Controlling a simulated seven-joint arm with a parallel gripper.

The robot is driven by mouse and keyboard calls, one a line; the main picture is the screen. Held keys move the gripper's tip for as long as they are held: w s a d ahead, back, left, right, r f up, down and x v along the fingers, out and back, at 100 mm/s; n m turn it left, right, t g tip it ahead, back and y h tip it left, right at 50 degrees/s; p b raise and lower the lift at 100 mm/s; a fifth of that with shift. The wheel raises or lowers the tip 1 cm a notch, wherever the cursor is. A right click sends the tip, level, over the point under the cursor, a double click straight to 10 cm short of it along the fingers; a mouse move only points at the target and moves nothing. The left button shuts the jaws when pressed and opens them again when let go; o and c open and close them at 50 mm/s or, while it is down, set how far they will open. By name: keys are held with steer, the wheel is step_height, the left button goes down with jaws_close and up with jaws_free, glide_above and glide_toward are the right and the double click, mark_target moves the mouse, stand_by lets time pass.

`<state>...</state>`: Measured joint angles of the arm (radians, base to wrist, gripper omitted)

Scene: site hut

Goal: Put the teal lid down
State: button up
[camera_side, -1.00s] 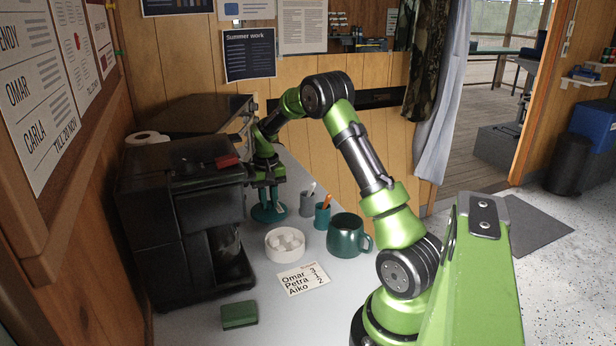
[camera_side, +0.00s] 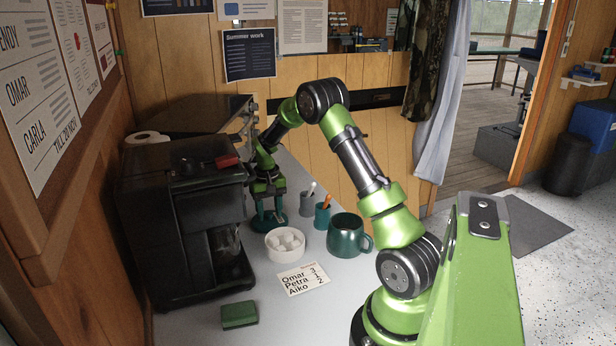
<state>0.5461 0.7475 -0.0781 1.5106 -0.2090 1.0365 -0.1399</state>
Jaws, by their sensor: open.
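The teal lid (camera_side: 279,224) is on the grey counter at the back, beside the coffee machine and behind the white bowl. It looks flat and level on the counter. My gripper (camera_side: 270,215) points down over the lid, with its teal fingertips close above or at it. The fingers are open and apart. They hide the middle of the lid, so I cannot tell whether they touch it.
A white bowl of sugar cubes (camera_side: 285,258) stands just in front of the lid. A grey cup (camera_side: 307,204), a teal cup (camera_side: 322,220) and a green mug (camera_side: 346,240) stand to the right. The black coffee machine (camera_side: 180,215) is close on the left.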

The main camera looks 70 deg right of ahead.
mark_target(269, 214)
step_height(269, 214, up, 12)
steer(key=shift+r, duration=0.2)
stand_by(0.4)
steer(key=shift+r, duration=0.1)
